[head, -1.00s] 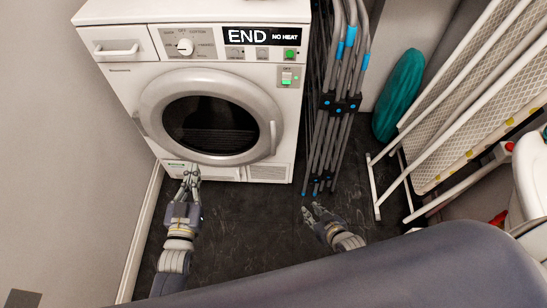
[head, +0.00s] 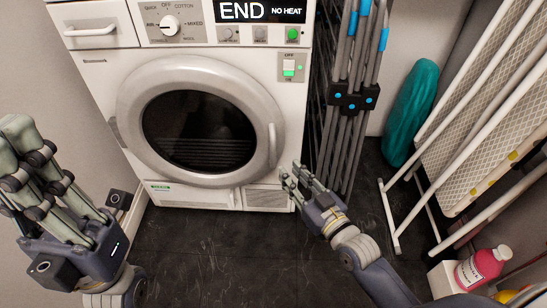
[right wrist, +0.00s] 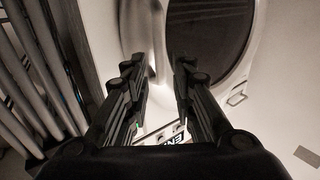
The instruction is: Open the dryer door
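The white dryer (head: 100,100) stands against the back wall with its round door (head: 200,130) shut. The door has a grey ring, dark glass and a pale upright handle (head: 272,145) on its right side. My right gripper (head: 296,178) is low and right of the handle, in front of the dryer's lower right corner. In the right wrist view my right gripper (right wrist: 157,68) is open and empty, with the door's ring and handle beyond the fingers. My left gripper (head: 25,150) is raised large at the left edge, away from the door; its fingertip gap is unclear.
A folded grey drying rack (head: 345,130) stands close at the dryer's right. A teal oval object (head: 411,110) and a white-framed ironing board (head: 490,130) are farther right. A pink bottle (head: 478,268) is at lower right. Dark floor before the dryer is clear.

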